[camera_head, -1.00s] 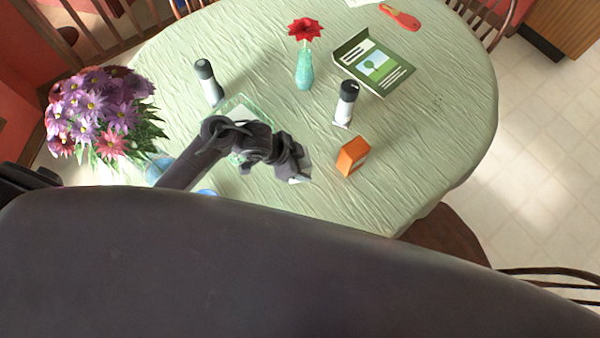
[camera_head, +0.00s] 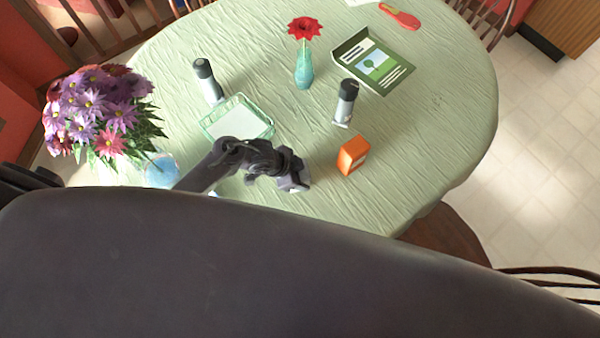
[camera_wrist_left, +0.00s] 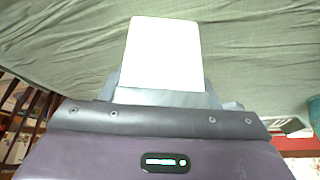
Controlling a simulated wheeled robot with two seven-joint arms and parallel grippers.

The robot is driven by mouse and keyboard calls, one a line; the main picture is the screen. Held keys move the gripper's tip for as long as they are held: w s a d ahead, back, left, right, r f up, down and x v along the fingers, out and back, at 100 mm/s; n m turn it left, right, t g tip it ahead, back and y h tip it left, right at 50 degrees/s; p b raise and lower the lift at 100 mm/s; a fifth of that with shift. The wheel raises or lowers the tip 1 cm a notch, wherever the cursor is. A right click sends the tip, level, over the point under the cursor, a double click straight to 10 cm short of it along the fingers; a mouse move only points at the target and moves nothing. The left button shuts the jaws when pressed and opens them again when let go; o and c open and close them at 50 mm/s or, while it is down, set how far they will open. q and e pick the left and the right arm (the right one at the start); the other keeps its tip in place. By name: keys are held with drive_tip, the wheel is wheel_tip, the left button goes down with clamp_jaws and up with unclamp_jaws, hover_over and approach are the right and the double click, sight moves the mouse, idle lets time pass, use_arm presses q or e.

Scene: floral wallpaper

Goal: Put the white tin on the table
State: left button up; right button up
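A plain white block-like thing, apparently the white tin (camera_wrist_left: 163,52), stands out from between the grey fingers of my left gripper (camera_wrist_left: 162,98) in the left wrist view. The gripper appears shut on it, with the green cloth behind. In the head view my left gripper (camera_head: 298,184) is over the near part of the table (camera_head: 420,130), left of and below the orange box. Only a small pale patch shows at its tip there, and my arm hides most of the tin. I cannot tell whether the tin touches the cloth. My right gripper is not in view.
An orange box (camera_head: 352,155) is close to the right. A green glass dish (camera_head: 268,128), two black-capped bottles (camera_head: 346,103) (camera_head: 207,81), a vase (camera_head: 304,70) and a green booklet (camera_head: 374,62) stand or lie farther back. The right side of the table is clear.

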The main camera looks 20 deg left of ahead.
use_arm(q)
drive_tip(key=o, duration=0.4)
drive_tip(key=shift+r, duration=0.35)
drive_tip(key=p+v, duration=0.1)
drive_tip(key=v, duration=1)
drive_tip(key=shift+s+a+r, duration=0.1)
drive_tip(key=shift+a+r, duration=0.1)
drive_tip(key=shift+r, duration=0.1)
